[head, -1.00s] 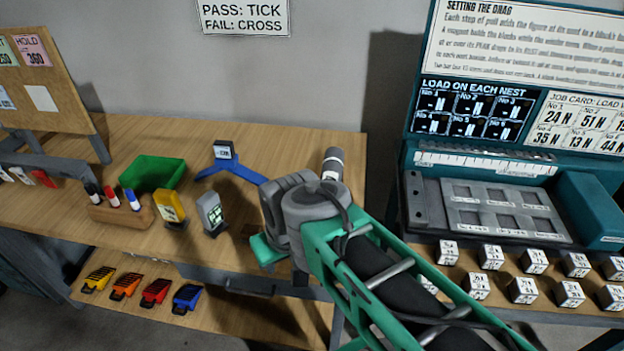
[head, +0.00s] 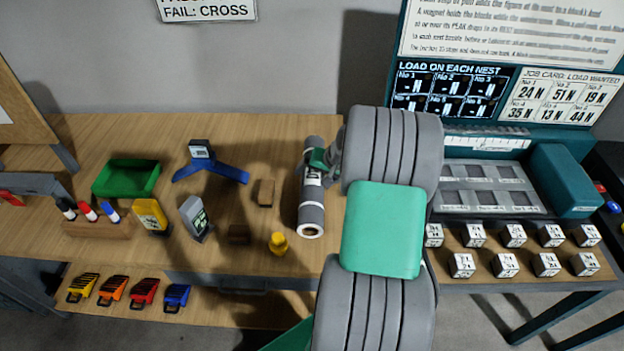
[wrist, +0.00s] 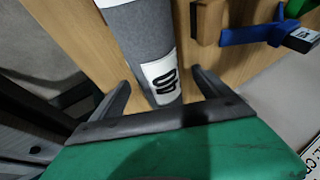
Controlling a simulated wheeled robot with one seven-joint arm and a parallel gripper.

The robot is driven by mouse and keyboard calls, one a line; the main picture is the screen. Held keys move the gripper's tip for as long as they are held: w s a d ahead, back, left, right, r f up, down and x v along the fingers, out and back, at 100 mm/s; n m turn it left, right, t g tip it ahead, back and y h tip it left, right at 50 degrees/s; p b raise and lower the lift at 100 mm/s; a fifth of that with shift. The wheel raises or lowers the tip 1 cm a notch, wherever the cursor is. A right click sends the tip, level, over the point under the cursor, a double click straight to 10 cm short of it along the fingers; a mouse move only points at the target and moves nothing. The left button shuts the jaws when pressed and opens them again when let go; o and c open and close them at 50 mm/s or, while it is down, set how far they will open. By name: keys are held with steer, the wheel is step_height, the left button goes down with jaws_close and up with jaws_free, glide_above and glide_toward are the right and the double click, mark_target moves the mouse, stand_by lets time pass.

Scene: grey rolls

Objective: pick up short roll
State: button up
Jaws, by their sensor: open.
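A grey roll (head: 312,214) with pale bands and a white end lies on the wooden bench, pointing toward the front edge. I take it for the short roll, but no other roll is clear for comparison. In the wrist view the grey roll (wrist: 148,38) carries a white label with a black mark. My gripper (head: 316,163) is over the far part of the roll, partly hidden by my arm. In the wrist view my gripper (wrist: 161,82) is open, with one finger on each side of the labelled end. Contact cannot be told.
A wooden block (head: 264,192), a dark block (head: 239,234) and a yellow weight (head: 278,243) stand left of the roll. A blue stand (head: 212,173) and green tray (head: 126,178) are farther left. Several white cubes (head: 514,236) stand at the right by the teal machine (head: 563,180).

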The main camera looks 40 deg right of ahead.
mark_target(313, 178)
steer(key=x, duration=0.4)
steer(key=shift+s+d+f+p, duration=0.1)
steer(key=shift+p, duration=0.3)
steer(key=shift+c, duration=0.4)
steer(key=c, duration=1.7)
